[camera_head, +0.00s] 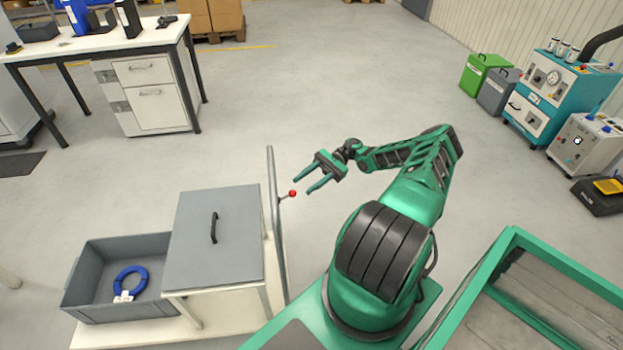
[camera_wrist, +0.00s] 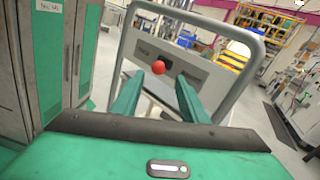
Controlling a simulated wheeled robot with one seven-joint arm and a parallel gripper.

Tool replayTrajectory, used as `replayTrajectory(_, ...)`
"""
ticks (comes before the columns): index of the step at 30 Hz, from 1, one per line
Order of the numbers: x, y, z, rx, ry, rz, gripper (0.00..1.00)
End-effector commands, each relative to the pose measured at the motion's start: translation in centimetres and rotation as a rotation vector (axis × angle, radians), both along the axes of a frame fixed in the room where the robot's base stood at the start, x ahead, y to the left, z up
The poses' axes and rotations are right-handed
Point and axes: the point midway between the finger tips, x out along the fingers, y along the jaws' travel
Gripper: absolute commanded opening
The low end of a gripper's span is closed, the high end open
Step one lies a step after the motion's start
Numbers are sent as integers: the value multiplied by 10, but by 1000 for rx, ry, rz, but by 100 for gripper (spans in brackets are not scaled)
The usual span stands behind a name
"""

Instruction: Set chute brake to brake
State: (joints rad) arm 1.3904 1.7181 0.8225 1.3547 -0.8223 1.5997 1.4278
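The chute brake lever shows as a red ball knob (camera_head: 292,193) on a short stem, on the side of a grey upright panel at the chute. In the wrist view the red knob (camera_wrist: 159,67) stands in front of a grey panel (camera_wrist: 186,72) with dark labels too small to read. My gripper (camera_head: 301,189) is open and empty, its green fingers pointing at the knob. In the wrist view the knob appears ahead, between and beyond the fingertips (camera_wrist: 158,78); I cannot tell the exact gap. Which setting the lever is in cannot be told.
Beside the panel stands a grey lidded box (camera_head: 240,240) with a black handle. Left of it is a grey bin (camera_head: 80,290) holding a blue ring (camera_head: 119,280) with a white tag. A green-framed cart (camera_head: 500,245) is at the right. The floor behind the arm is clear.

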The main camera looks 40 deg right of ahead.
Motion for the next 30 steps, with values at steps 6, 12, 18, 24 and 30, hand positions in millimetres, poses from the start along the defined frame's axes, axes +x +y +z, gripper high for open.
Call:
replayTrajectory(6,2,-29,0,1,-1,-3,40)
replayTrajectory(12,2,-37,0,2,0,-2,40)
replayTrajectory(18,2,-37,0,2,0,-1,40)
replayTrajectory(24,2,-37,0,2,0,-1,40)
replayTrajectory(30,3,-35,2,-6,1,10,40)
